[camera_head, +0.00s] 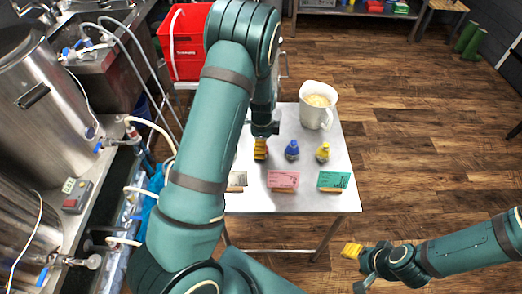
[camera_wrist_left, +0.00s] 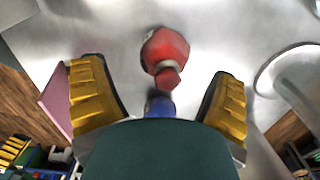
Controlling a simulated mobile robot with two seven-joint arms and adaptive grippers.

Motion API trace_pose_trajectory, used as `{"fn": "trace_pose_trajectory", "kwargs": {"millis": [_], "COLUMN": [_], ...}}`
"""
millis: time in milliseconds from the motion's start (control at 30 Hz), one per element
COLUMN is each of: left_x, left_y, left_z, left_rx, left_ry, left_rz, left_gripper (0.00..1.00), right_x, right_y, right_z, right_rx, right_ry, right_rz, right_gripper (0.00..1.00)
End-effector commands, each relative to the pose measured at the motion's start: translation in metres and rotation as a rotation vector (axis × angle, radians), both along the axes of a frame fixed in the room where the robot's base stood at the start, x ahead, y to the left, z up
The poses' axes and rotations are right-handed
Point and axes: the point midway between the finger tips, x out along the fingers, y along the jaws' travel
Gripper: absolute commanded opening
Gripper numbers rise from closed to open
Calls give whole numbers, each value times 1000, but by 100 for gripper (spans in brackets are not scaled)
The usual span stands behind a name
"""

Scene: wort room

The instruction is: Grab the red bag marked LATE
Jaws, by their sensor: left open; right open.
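My left gripper (camera_head: 261,150) is over the left part of the metal table, pointing down. In the left wrist view its yellow fingers (camera_wrist_left: 157,82) are open and empty. A small red bag with a narrowed neck (camera_wrist_left: 165,50) shows in the gap between the fingers, toward the top of the picture. In the head view my arm and gripper hide it. The blue bag (camera_head: 292,152) and the yellow bag (camera_head: 323,154) stand in a row to the right. No LATE mark is readable. My right gripper (camera_head: 352,252) is open at the lower right, away from the table.
A pink card (camera_head: 283,180), a green card (camera_head: 333,180) and a pale card (camera_head: 237,180) stand along the table's front. A white jug (camera_head: 318,106) stands at the back. A red crate (camera_head: 187,42) is behind left. Steel tanks (camera_head: 42,90) fill the left side.

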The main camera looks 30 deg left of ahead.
Motion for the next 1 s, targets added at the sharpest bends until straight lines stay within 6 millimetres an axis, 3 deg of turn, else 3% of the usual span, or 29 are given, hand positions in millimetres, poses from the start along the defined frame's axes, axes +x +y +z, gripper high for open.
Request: {"fn": "trace_pose_trajectory", "kwargs": {"millis": [300, 633, 667, 833, 867, 1000], "left_x": [3, 4, 4, 4, 4, 4], "left_y": [5, 5, 5, 5, 5, 5], "left_z": [-43, -48, -48, -48, -48, -48], "left_rx": [0, 0, 0, 0, 0, 0], "left_ry": [1, -1, -1, 0, 0, 0], "left_rz": [2, 1, 1, 1, 1, 1], "left_gripper": [86, 86, 79, 19, 13, 13], "right_x": [3, 3, 3, 3, 3, 3], "right_y": [0, 0, 0, 0, 0, 0], "right_z": [-14, -14, -14, -14, -14, -14], "right_rx": [-1, -1, -1, -1, -1, -1], "right_ry": [-6, -7, -7, -7, -7, -7], "right_rz": [-1, -2, -2, -2, -2, -2], "right_gripper": [47, 47, 47, 47, 47, 47]}}
